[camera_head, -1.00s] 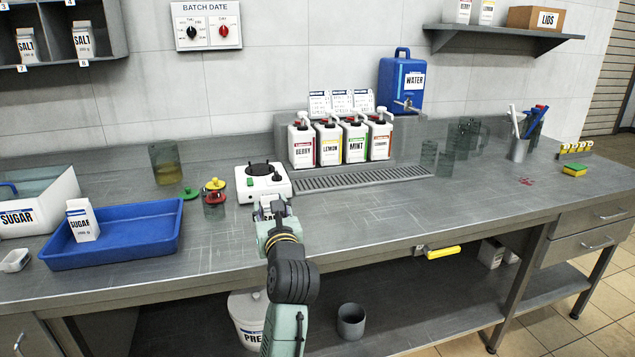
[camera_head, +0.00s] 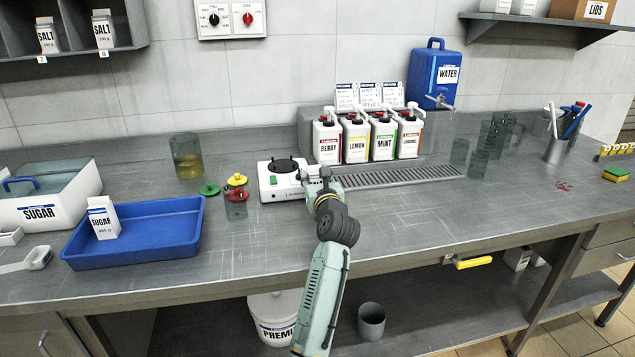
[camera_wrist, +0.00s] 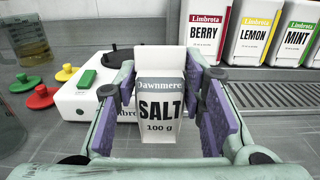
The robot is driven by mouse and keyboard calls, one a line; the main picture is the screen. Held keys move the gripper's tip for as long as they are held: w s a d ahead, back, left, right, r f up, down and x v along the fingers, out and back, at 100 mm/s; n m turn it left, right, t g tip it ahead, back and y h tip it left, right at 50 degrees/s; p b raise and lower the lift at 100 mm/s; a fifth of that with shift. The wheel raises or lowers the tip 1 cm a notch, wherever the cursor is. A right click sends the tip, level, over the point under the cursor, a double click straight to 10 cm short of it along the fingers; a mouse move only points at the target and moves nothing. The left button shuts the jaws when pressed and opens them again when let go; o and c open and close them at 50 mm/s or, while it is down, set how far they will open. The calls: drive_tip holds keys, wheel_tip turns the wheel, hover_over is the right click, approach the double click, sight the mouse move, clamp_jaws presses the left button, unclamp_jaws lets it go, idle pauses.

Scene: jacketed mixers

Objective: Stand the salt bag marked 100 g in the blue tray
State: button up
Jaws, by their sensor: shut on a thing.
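The salt bag (camera_wrist: 159,100) is white with a grey band and reads "SALT 100 g" in the wrist view. My gripper (camera_wrist: 162,105) is shut on it, one purple-padded finger on each side, and the bag looks upright. In the head view my gripper (camera_head: 318,178) is in front of the white mixer base (camera_head: 282,184), and the bag is mostly hidden there. The blue tray (camera_head: 180,245) lies on the counter at the left, apart from my gripper. A white sugar bag (camera_head: 103,219) stands in its left part; the tray's right part is bare.
A white sugar bin (camera_head: 45,212) stands left of the tray. Syrup bottles (camera_head: 355,138) stand behind.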

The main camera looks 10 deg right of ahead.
drive_tip(key=shift+w+d, duration=0.35)
drive_tip(key=shift+w, duration=0.35)
drive_tip(key=shift+f+p, duration=0.5)
drive_tip(key=shift+f, duration=1.3)
drive_tip(key=shift+f, duration=0.15)
drive_tip(key=o, duration=1.3)
